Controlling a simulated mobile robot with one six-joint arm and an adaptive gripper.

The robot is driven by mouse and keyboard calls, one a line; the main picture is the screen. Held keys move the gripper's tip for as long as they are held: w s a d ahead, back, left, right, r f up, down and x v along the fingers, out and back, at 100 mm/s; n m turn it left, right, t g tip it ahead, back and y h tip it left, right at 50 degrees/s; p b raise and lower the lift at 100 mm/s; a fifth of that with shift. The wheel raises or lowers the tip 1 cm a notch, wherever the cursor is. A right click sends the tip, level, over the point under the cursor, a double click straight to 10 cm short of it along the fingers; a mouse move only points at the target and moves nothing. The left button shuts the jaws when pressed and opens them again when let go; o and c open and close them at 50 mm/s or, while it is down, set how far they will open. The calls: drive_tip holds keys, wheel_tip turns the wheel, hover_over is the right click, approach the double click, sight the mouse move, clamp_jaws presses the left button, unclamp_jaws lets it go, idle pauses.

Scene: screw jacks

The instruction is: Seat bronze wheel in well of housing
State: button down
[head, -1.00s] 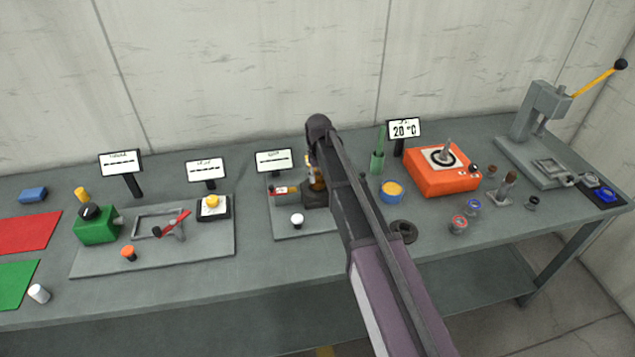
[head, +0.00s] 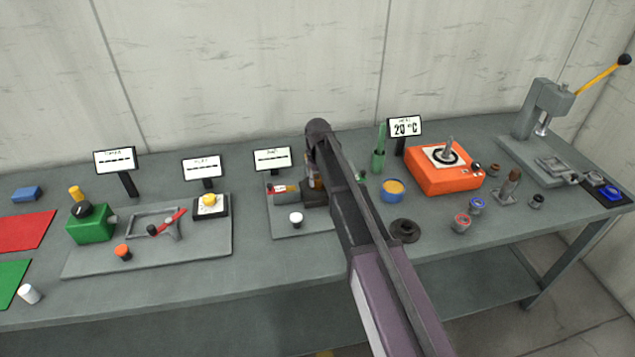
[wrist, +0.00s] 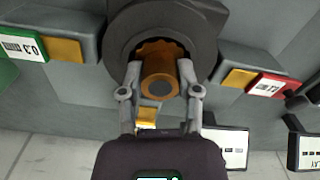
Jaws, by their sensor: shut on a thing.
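The bronze wheel (wrist: 160,82) is a toothed piece with a round hub and dark centre. In the wrist view, my gripper (wrist: 160,84) is shut on its hub, one finger on each side. The wheel's toothed rim lies within the round opening of the dark grey housing (wrist: 207,28). How deep it sits I cannot tell. In the head view, the housing (head: 316,197) stands on a grey plate, and my arm hides most of my gripper and the wheel.
Gauge blocks with a green label (wrist: 20,47) and a red label (wrist: 272,87) flank the housing. A white-capped button (head: 296,218) stands in front of it. A dark ring (head: 405,230), a blue-and-yellow tub (head: 393,190) and an orange heater (head: 440,175) are to the right.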

sight(318, 178)
drive_tip(key=shift+f, duration=0.15)
drive_tip(key=shift+c, duration=1.5)
unclamp_jaws()
wheel_tip(318, 178, up, 12)
drive_tip(key=p, duration=1.2)
drive_tip(key=shift+r, duration=0.2)
drive_tip(key=s+d+m, duration=0.6)
drive_tip(key=s+d, duration=1.7)
drive_tip(key=s, duration=0.3)
